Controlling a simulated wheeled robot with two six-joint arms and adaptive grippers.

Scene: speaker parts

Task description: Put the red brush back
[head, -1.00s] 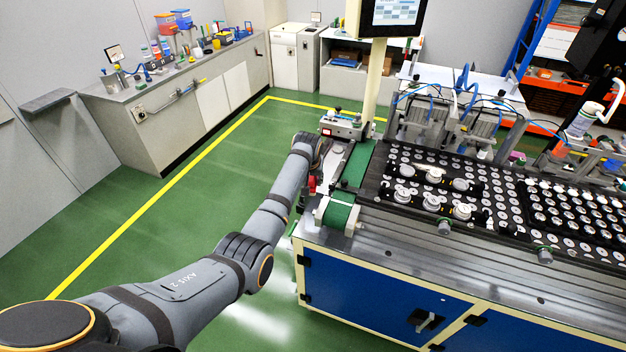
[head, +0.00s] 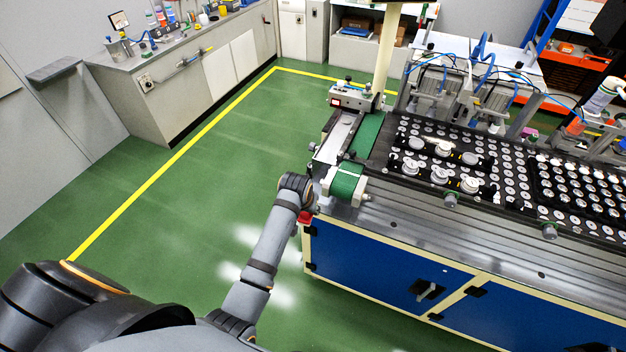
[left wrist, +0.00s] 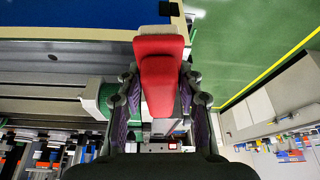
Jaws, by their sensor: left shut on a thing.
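The red brush (left wrist: 160,75) is held between the fingers of my left gripper (left wrist: 158,95) in the left wrist view, with a paler part at its far end. In the head view only a small red piece of the brush (head: 305,217) shows beside my left wrist, near the left end of the workbench. The fingers themselves are hidden behind the wrist in the head view. My right gripper is in neither view.
The workbench with blue doors (head: 385,268) stands right of my left arm. On it are a green conveyor belt (head: 347,182) and a black tray of white round parts (head: 465,150). A grey counter (head: 170,75) stands at the back left. Green floor between is clear.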

